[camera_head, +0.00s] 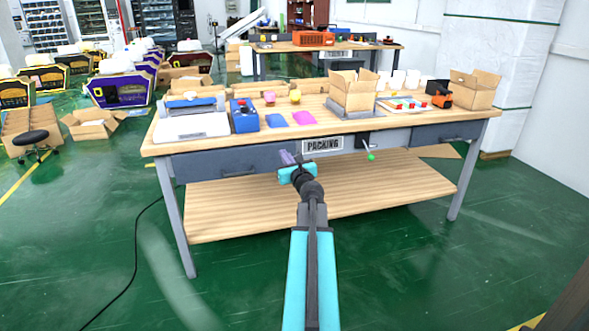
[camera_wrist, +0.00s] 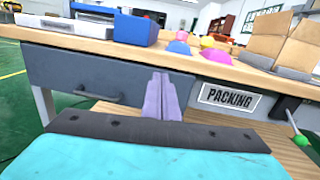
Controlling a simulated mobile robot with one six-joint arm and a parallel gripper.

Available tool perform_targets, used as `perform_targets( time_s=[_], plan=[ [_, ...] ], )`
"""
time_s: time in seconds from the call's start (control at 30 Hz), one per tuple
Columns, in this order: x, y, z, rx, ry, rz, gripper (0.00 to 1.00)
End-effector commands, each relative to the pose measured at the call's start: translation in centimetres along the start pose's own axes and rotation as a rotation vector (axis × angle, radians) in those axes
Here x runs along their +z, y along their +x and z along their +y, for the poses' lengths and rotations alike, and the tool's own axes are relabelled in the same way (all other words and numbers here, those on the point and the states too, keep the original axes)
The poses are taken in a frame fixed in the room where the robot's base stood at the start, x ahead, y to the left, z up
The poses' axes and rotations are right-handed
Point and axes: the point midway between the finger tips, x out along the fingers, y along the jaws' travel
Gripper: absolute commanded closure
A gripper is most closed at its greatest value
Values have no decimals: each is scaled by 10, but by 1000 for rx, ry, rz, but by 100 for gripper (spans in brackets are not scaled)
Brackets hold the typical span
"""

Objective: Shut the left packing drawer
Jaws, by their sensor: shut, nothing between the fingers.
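The left packing drawer (camera_head: 205,166) has a blue-grey front with a dark handle, under the left part of the wooden packing table (camera_head: 390,113). Its front also shows in the wrist view (camera_wrist: 75,70), tucked beneath the tabletop edge. No drawer interior shows in either view, so it looks shut or nearly so. My gripper (camera_head: 287,158) is in front of the drawer's right end, left of the PACKING sign (camera_head: 322,144). In the wrist view its purple fingers (camera_wrist: 162,97) are together and empty. I cannot tell whether they touch the drawer front.
A right drawer (camera_head: 445,134) and a green-knobbed lever (camera_head: 370,155) are on the table's right side. A blue bin (camera_head: 244,116), a cardboard box (camera_head: 352,92) and other items stand on top. A wooden lower shelf (camera_head: 400,186) lies below. The green floor in front is clear.

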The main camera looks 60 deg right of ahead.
Motion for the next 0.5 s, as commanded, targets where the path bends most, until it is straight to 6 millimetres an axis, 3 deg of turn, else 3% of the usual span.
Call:
perform_targets(
  time_s=[0.03, 0.2, 0.33, 0.5],
  plan=[
    [-22, -10, -10, -19, 18, 1, 100],
    [-62, -28, -38, -60, 37, 16, 100],
    [-78, -34, -54, -80, 38, 23, 100],
    [-82, -37, -62, -89, 37, 25, 100]
  ],
)
